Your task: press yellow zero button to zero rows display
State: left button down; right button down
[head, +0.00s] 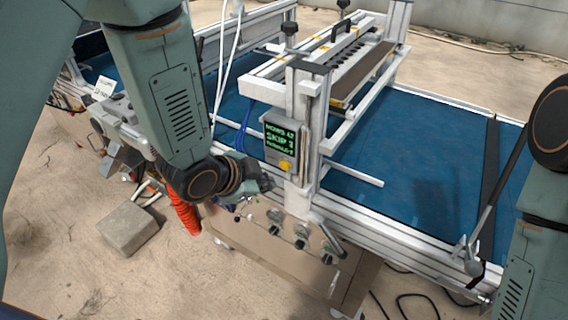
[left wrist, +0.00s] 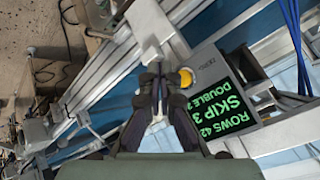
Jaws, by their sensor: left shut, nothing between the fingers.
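The yellow zero button (head: 286,164) sits at the lower right of a small grey control box (head: 276,130) on the seeder's upright post. In the left wrist view the yellow button (left wrist: 185,77) shows just right of my left fingertips. The box's display (left wrist: 227,102) has green text that reads ROWS 42, SKIP 3 and a DOUBLE line. My left gripper (left wrist: 160,82) is shut and empty, its tips close to the button; whether they touch it I cannot tell.
White aluminium rails frame the blue belt (head: 380,165). Several knobs (head: 301,236) stick out below the box. Blue tubes (head: 243,128) hang left of it. A concrete block (head: 128,228) and an orange hose (head: 184,212) are at the lower left.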

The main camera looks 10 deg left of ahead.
aim_at(284, 165)
pick_arm(q)
jog(key=w, duration=0.2)
jog(key=shift+w+d+p, duration=0.35)
jog(key=shift+d+p, duration=0.05)
dwell(0.3)
dwell(0.6)
jog(key=shift+w, duration=0.15)
jog(key=shift+w+d, duration=0.1)
jog(key=shift+w, duration=0.1)
dwell(0.3)
